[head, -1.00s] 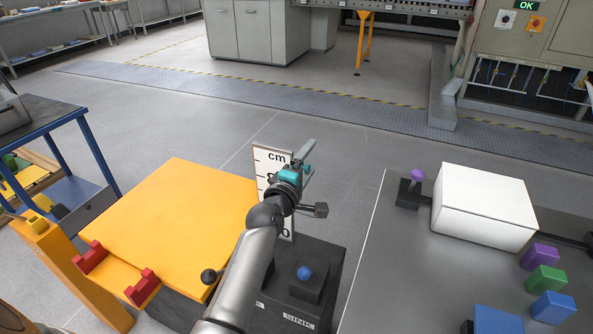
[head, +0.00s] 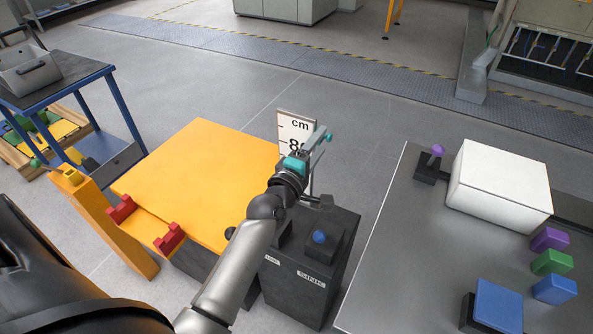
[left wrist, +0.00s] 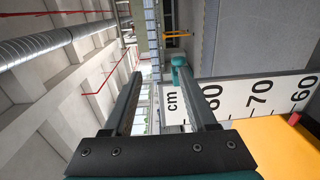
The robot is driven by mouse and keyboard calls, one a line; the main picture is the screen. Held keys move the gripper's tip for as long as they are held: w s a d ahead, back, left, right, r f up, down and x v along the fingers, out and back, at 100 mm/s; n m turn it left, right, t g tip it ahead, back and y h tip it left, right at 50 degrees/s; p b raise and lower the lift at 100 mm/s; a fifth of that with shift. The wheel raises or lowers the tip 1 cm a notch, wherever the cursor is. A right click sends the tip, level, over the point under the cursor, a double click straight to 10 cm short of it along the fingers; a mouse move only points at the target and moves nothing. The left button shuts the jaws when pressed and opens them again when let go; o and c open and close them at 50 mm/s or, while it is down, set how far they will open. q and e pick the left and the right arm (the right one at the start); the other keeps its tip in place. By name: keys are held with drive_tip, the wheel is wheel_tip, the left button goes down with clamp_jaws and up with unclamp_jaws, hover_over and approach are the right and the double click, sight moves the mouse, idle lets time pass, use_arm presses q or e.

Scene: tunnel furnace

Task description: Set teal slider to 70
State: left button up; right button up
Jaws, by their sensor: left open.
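The scale board (head: 297,132) stands upright behind the black box, with "cm" at its top and an 80 partly hidden by my left gripper. In the left wrist view the board (left wrist: 250,97) shows 80, 70 and 60. A teal knob, seemingly the teal slider (left wrist: 179,64), shows by the tip of the right-hand finger, near the "cm" end; contact cannot be told. In the head view a small teal piece (head: 328,137) shows at the gripper's tip. My left gripper (head: 314,150) is open, its fingers (left wrist: 161,74) reaching toward the knob's side. My right gripper is not in view.
A yellow panel (head: 190,180) with red brackets lies left of the black box (head: 310,265), which bears a blue knob (head: 320,237). To the right, a grey table (head: 420,230) holds a white box (head: 500,185), a purple knob (head: 438,150) and coloured blocks. A blue cart (head: 100,75) stands left.

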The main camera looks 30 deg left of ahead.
use_arm(q)
drive_tip(key=s+p, duration=0.2)
drive_tip(key=s, duration=0.8)
drive_tip(key=shift+d, duration=0.3)
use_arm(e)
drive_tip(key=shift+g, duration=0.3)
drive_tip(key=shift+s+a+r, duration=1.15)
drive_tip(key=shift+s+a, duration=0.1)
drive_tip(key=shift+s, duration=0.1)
use_arm(q)
drive_tip(key=shift+s, duration=0.1)
drive_tip(key=shift+p, duration=0.35)
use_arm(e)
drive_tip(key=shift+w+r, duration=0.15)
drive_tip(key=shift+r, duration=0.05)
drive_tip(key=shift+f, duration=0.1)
